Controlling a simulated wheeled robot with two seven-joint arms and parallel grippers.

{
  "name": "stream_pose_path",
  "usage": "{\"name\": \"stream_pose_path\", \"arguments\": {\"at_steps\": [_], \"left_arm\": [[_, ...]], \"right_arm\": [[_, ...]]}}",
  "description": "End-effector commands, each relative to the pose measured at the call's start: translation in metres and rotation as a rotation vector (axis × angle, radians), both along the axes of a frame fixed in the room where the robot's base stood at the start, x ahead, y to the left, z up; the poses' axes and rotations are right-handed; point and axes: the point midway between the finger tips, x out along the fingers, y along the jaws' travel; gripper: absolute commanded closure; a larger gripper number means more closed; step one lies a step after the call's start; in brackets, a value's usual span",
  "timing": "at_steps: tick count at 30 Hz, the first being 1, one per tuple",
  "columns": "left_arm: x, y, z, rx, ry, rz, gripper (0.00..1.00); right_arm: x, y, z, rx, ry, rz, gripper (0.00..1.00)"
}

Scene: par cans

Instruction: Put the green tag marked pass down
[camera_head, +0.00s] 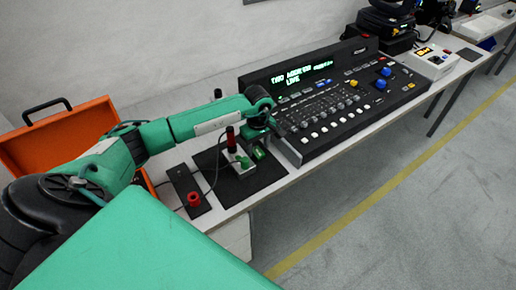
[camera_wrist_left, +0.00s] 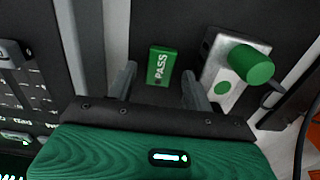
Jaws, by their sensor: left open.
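The green tag marked PASS (camera_wrist_left: 161,66) lies on a black mat (camera_wrist_left: 205,17) in the left wrist view. It also shows in the head view (camera_head: 259,153), just below my left gripper (camera_head: 262,130). In the left wrist view my left gripper (camera_wrist_left: 158,82) is open, with one finger to each side of the tag's near end. I see no finger touching the tag. My right gripper is not in view.
A small metal box with a green knob (camera_wrist_left: 250,64) stands close to the right of the tag. A mixing console (camera_head: 340,95) stands to the right on the table. A red-capped item (camera_head: 194,199) and an orange case (camera_head: 65,137) are left.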

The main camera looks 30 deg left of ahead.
Motion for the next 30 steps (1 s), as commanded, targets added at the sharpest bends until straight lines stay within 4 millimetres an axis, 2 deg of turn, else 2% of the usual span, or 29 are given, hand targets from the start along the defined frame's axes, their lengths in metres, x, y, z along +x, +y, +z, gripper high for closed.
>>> {"name": "stream_pose_path", "arguments": {"at_steps": [3,9,15,20,30], "left_arm": [[0.001,0.001,0.024,0.002,-0.006,-0.001,0.48],[0.001,0.0,0.067,0.001,-0.006,-0.001,0.48],[0.0,0.0,0.097,0.001,-0.004,0.0,0.48],[0.0,0.0,0.107,0.001,-0.001,0.0,0.48],[0.0,0.0,0.108,0.001,0.0,0.0,0.48]], "right_arm": [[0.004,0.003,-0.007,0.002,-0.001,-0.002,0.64],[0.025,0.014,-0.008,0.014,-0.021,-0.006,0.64],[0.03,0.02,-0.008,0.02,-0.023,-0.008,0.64],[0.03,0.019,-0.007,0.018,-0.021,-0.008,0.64],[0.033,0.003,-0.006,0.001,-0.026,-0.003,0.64]]}}
